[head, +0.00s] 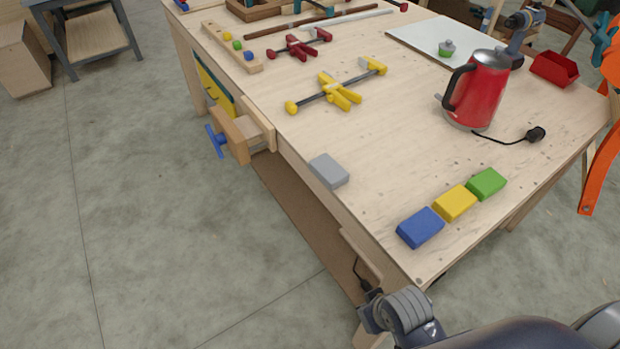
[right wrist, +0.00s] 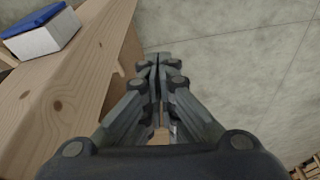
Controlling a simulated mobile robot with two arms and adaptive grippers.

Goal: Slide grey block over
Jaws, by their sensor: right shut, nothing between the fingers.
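The grey block (head: 329,171) lies flat near the left edge of the workbench (head: 385,150). A blue block (head: 420,228), a yellow block (head: 455,203) and a green block (head: 487,184) lie in a slanting row to its right, near the front edge. My right gripper (head: 378,314) is low at the bench's near corner, apart from the grey block. In the right wrist view its fingers (right wrist: 158,72) are shut and empty, beside the bench edge and over the floor. My left gripper is not in view.
A red kettle (head: 482,90) with a black cord stands at the right. Yellow clamps (head: 338,90) lie behind the grey block. A wooden vise (head: 240,134) juts from the left edge. The bench top between the grey block and the coloured row is clear.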

